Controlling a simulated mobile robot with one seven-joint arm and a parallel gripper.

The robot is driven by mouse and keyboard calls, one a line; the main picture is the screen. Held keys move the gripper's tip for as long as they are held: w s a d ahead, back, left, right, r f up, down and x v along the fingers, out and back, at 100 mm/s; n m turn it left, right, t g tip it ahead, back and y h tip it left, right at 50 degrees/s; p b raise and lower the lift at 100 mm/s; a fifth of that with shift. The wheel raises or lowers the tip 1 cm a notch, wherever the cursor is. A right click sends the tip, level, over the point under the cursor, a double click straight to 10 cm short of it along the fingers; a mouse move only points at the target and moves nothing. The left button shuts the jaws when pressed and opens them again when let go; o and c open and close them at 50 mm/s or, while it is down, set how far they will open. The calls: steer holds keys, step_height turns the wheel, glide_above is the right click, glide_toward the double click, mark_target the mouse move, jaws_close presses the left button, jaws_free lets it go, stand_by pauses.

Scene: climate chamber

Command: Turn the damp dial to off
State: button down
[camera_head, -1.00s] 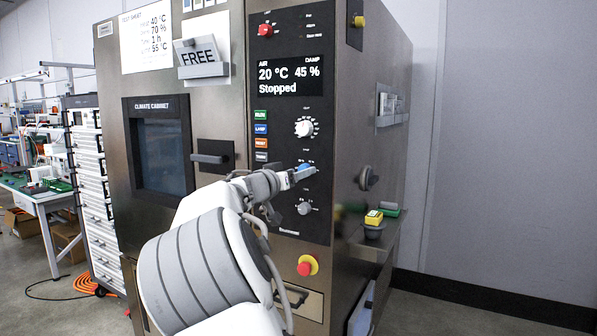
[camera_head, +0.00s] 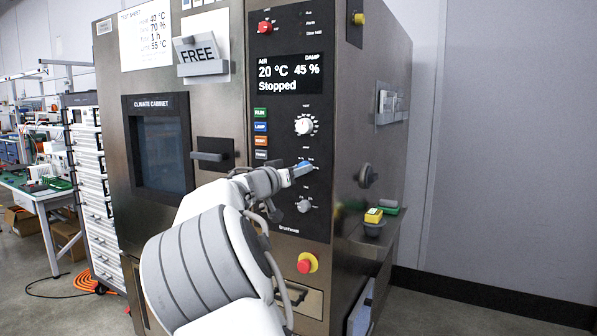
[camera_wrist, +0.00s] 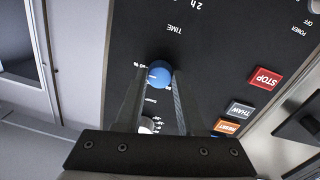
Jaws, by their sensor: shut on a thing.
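The damp dial is a round blue knob (camera_head: 304,165) on the black control panel (camera_head: 283,228), between a white dial above and a grey dial below. In the wrist view the blue knob (camera_wrist: 159,74) sits between my two finger ends, with a white pointer mark on its face. My gripper (camera_head: 300,171) is shut on this knob; its fingers cover part of it in the head view. Percent markings show beside the knob in the wrist view, but its exact setting is too small to read. The display (camera_head: 289,73) reads 20 °C, 45 % and Stopped.
The white dial (camera_head: 304,126) and the grey dial (camera_head: 304,206) are close to my fingers. Coloured buttons, among them a red STOP button (camera_wrist: 265,78), line the panel's side. A red emergency knob (camera_head: 306,263) sits below.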

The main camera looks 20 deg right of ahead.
steer(key=shift+f+n, duration=0.1)
steer(key=shift+n, duration=0.2)
steer(key=m+p, duration=0.2)
steer(key=m, duration=0.9)
steer(key=m+t+p, duration=0.1)
steer(key=m+p, duration=0.2)
steer(key=m, duration=0.9)
steer(key=m+y+p, duration=0.1)
steer(key=m+p, duration=0.1)
steer(key=m, duration=1)
steer(key=shift+s+d+r+p, duration=0.1)
steer(key=shift+s+r+p, duration=0.05)
steer(key=shift+r+p, duration=0.2)
steer(key=shift+f, duration=0.15)
